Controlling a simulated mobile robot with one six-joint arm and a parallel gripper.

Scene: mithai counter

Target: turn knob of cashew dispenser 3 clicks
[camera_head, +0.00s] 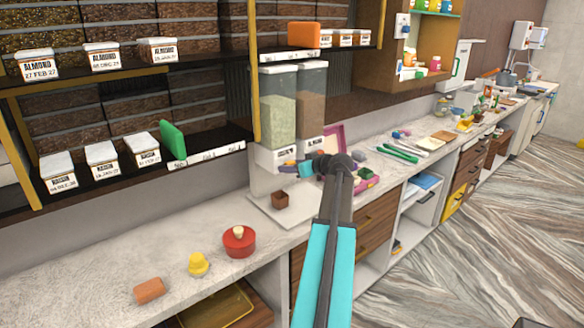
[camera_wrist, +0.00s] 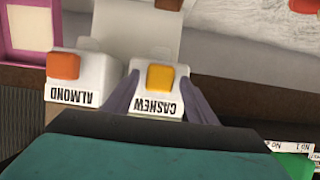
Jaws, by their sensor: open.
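The cashew dispenser (camera_head: 278,110) is a tall clear bin with pale green contents on a white base, left of the similar almond dispenser (camera_head: 312,95). In the wrist view, the cashew base (camera_wrist: 150,103) appears with its label upside down and a square yellow knob (camera_wrist: 160,76). My gripper (camera_wrist: 161,84) is open, with one purple finger on each side of the knob. Contact with the knob cannot be told. In the head view my gripper (camera_head: 290,167) is in front of the dispensers, and the arm hides part of that area. The almond knob (camera_wrist: 62,65) is orange.
A small brown cup (camera_head: 280,200) stands on a white board (camera_head: 262,212) below the dispensers. A pink-framed item (camera_head: 331,138) is close behind the gripper. Shelves of labelled jars are at the upper left.

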